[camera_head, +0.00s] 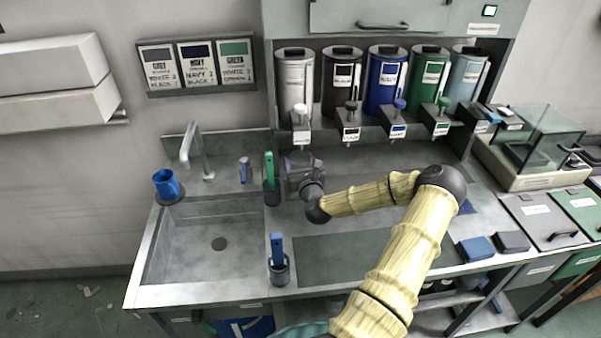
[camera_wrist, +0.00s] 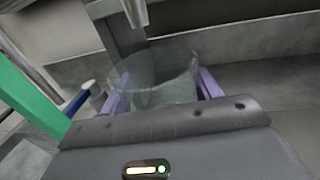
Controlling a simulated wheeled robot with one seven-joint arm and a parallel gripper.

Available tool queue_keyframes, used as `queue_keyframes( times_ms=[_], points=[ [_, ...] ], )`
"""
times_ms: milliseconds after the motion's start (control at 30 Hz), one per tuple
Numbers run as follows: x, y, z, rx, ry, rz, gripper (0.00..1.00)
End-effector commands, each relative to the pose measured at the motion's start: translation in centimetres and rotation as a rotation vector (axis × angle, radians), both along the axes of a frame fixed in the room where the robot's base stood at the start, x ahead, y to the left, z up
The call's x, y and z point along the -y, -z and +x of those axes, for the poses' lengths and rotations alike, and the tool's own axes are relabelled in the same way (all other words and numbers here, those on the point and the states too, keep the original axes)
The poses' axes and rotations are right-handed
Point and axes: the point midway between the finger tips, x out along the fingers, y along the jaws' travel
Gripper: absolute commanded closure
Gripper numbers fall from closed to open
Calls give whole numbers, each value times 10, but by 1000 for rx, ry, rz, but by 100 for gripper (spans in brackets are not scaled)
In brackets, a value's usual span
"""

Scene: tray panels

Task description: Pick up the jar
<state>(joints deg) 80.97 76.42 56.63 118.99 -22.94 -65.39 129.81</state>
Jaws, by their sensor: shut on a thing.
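The jar (camera_wrist: 160,72) is a clear, open-topped vessel between the two purple fingers of my gripper (camera_wrist: 162,92) in the wrist view. The fingers press on it from both sides, so my gripper is shut on it. The jar looks empty, though its lower part is hidden behind the gripper body. In the head view my gripper (camera_head: 298,160) is over the counter behind the sink's right side, just below the leftmost dispenser. The jar is hard to make out there. I cannot tell whether it touches the counter.
A metal spout (camera_wrist: 136,12) hangs close above the jar. The dispensers include a pale one (camera_head: 295,82) and a blue one (camera_head: 384,82). A green-handled tool (camera_head: 269,168) stands left of my gripper. A blue cup (camera_head: 167,184) sits beyond the sink (camera_head: 190,270).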

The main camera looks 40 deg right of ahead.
Motion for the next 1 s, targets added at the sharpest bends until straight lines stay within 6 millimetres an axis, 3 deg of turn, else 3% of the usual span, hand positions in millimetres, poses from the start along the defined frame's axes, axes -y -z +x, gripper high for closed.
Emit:
queue_keyframes(
  times_ms=[100, 800, 1000],
  points=[
    [0, -28, 0, 4, 0, -5, 74],
    [-75, -26, -123, 0, 0, 3, 74],
    [-72, -31, -125, 1, 6, 2, 74]
  ],
)
